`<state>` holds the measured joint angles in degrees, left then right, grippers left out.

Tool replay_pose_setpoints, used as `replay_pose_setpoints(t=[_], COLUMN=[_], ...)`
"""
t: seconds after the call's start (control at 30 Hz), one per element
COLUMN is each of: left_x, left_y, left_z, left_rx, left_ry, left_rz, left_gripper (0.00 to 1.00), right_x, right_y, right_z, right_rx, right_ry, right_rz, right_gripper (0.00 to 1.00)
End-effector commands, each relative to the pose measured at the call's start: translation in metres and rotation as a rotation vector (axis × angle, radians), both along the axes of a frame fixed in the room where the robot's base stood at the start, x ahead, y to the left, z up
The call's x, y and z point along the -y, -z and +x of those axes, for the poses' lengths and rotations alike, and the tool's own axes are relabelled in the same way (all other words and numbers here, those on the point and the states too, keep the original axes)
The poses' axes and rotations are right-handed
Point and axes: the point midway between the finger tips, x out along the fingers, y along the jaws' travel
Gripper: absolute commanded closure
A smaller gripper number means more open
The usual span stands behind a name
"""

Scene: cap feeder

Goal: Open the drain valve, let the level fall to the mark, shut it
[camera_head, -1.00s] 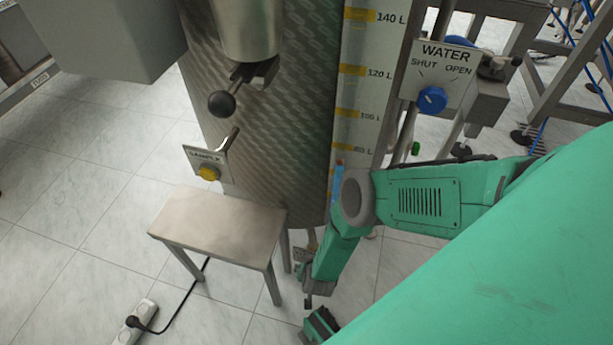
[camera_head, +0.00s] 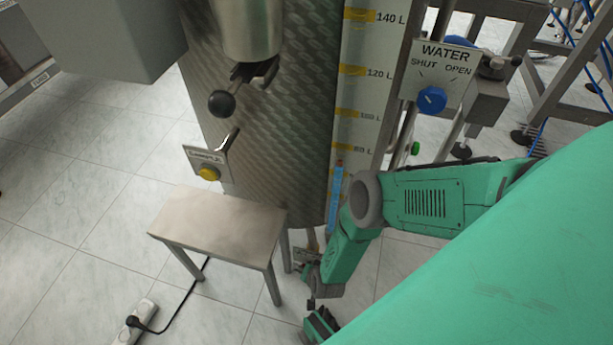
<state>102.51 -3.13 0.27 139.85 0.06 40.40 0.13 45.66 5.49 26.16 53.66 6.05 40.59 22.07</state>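The tank (camera_head: 290,130) stands in the middle with a level gauge (camera_head: 358,95) on its right side. Yellow marks read 140 L, 120 L, then lower ones around 100 and 80. A blue column (camera_head: 336,195) shows in the gauge, its top just below the 80 L mark. My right arm comes in from the right and bends down by the tank's base. Its gripper (camera_head: 308,285) is low beside a small plate (camera_head: 303,255) whose text I cannot read. The fingers are too small and hidden to judge. I cannot make out the drain valve. My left gripper is out of view.
A WATER panel (camera_head: 445,62) carries a blue knob (camera_head: 431,100). A SAMPLE plate (camera_head: 206,160) has a yellow knob (camera_head: 208,174). A steel stool (camera_head: 220,220) stands left of my gripper, with a power strip (camera_head: 137,325) and cable on the floor. A black-ball lever (camera_head: 222,103) juts out above.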

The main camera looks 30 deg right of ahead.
Motion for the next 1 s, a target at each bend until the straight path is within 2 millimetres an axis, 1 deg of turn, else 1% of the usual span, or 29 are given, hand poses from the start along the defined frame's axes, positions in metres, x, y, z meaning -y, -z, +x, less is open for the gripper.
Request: replay_pose_setpoints(t=[0.17,0.37,0.57,0.93,1.0], left_x=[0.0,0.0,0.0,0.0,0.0], left_y=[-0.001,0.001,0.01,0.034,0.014], left_z=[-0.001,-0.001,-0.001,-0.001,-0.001], left_rx=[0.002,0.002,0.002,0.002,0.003], left_ry=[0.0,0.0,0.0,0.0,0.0], left_rz=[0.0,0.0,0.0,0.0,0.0], left_gripper=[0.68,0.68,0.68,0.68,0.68], right_x=[-0.001,-0.001,-0.002,-0.003,-0.007], right_y=[0.0,0.0,0.002,0.003,-0.019], right_z=[0.001,0.002,0.003,0.001,-0.003], right_rx=[-0.019,-0.092,-0.183,-0.356,-0.354], right_ry=[0.0,0.001,0.001,0.001,-0.003], right_rz=[-0.019,-0.083,-0.159,-0.3,-0.298], right_gripper=[0.39,0.39,0.39,0.39,0.39])
